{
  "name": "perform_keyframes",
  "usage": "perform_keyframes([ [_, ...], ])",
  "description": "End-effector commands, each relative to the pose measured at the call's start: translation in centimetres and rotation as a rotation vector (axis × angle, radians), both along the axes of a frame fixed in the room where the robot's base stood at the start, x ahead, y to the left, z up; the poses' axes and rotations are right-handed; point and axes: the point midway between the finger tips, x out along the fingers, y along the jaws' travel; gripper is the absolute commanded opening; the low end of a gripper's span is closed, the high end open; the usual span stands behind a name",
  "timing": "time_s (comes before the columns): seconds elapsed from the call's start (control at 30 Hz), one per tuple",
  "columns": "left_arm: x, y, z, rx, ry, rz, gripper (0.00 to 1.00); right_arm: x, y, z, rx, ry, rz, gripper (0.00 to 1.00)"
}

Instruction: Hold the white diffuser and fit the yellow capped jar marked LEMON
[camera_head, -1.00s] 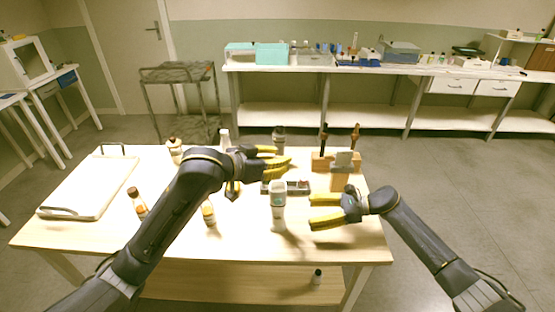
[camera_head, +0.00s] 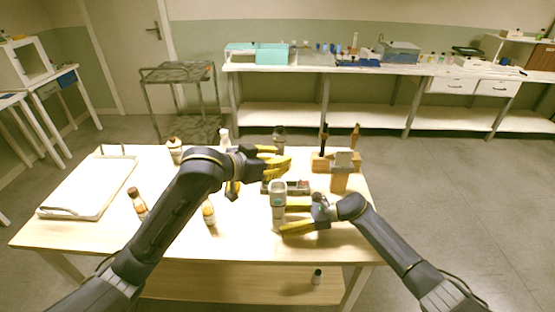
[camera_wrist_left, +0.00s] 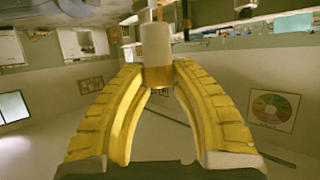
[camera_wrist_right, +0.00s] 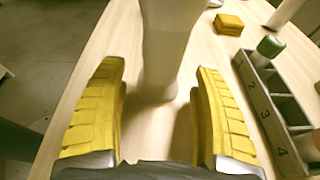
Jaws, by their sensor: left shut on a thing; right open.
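The white diffuser (camera_head: 278,208) stands upright on the table; it also fills the middle of the right wrist view (camera_wrist_right: 165,45). My right gripper (camera_head: 290,216) is open, its fingertips close to the diffuser's right side. In the right wrist view the diffuser stands between the fingers' lines, around the tips; I cannot tell whether they touch. My left gripper (camera_head: 288,160) is shut above the table, behind the diffuser. In the left wrist view its fingertips hold a pale jar (camera_wrist_left: 155,43) with a golden-yellow end, apparently the yellow capped jar. Its label is not readable.
A grey numbered rack (camera_wrist_right: 268,105) stands behind the diffuser. A brown-capped bottle (camera_head: 138,203), another small bottle (camera_head: 208,212) and a white tray (camera_head: 88,185) are at left. The table's front right is clear.

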Motion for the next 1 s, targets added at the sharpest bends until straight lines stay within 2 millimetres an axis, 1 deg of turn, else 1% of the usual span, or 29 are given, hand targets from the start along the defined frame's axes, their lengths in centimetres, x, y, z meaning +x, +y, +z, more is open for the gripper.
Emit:
perform_keyframes([
  [0.1, 0.0, 0.0, 0.0, 0.0, 0.0, 0.0, 0.07, 0.0, 0.8, -0.2, 0.0, 0.0, 0.0, 0.68],
  [0.23, 0.0, 0.0, 0.0, 0.0, 0.0, 0.0, 0.07, 0.0, 1.2, -0.3, 0.001, 0.0, 0.0, 0.68],
  [0.67, 0.0, 0.0, 0.0, 0.0, 0.0, 0.0, 0.07, 0.0, 1.4, -0.4, 0.001, 0.0, 0.0, 0.68],
  [0.9, 0.0, 0.0, 0.0, 0.0, 0.0, 0.0, 0.07, 0.0, 1.4, -0.4, 0.0, 0.0, 0.0, 0.4],
  [1.0, 0.0, 0.0, 0.0, 0.0, 0.0, 0.0, 0.07, 0.0, 1.4, -0.4, 0.0, 0.0, 0.0, 0.3],
])
